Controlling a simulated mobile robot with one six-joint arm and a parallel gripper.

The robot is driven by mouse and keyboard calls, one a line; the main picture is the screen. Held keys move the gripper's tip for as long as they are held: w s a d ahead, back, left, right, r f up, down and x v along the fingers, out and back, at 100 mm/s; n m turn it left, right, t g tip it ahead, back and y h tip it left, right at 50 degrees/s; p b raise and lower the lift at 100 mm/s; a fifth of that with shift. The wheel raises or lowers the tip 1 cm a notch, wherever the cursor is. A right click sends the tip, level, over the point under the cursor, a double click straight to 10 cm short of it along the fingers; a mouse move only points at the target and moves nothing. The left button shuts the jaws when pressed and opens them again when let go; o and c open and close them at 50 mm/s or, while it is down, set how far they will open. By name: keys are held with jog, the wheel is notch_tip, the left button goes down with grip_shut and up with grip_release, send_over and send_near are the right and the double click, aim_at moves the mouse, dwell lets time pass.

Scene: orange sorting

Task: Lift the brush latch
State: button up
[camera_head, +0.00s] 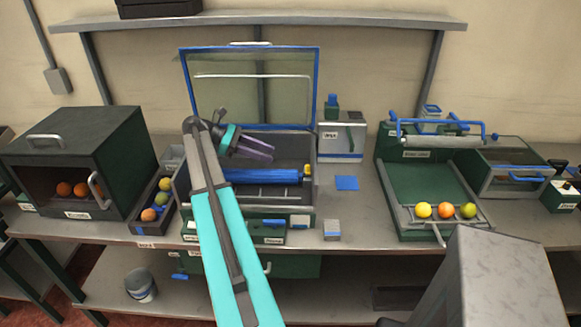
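An open box (181,190) stands in the middle of the bench. Its blue-framed clear lid (319,85) is raised. A long blue roller (265,176), possibly the brush, lies across the inside, with a small yellow part (307,170) at its right end. I cannot tell for sure which part is the brush latch. My gripper (268,153) is above the box, just over the roller, pointing right. Its fingers look purple and see-through, and I cannot make out a gap between them. My arm hides the box's left part.
A dark cabinet (120,140) with oranges stands at left, beside a narrow fruit tray (139,228). At right, a green sloped unit (425,185) has blue levers and holds three fruits (446,211). A white-grey box (342,135) stands right of the lid. A shelf (300,18) runs above.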

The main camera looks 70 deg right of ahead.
aim_at(308, 167)
jog(key=shift+w+a, duration=0.1)
jog(key=shift+s+f+p, duration=0.3)
jog(key=shift+s, duration=0.35)
jog(key=p+x, duration=0.1)
jog(key=x, duration=0.3)
jog(key=p+x, duration=0.1)
jog(key=x, duration=0.3)
jog(key=p+x, duration=0.1)
jog(key=x, duration=0.3)
jog(key=shift+d, duration=0.3)
jog(key=shift+w, duration=0.1)
grip_shut()
jog(key=shift+w+d, duration=0.15)
jog(key=shift+d, duration=0.25)
jog(key=shift+a+r, duration=0.15)
jog(key=shift+a, duration=0.2)
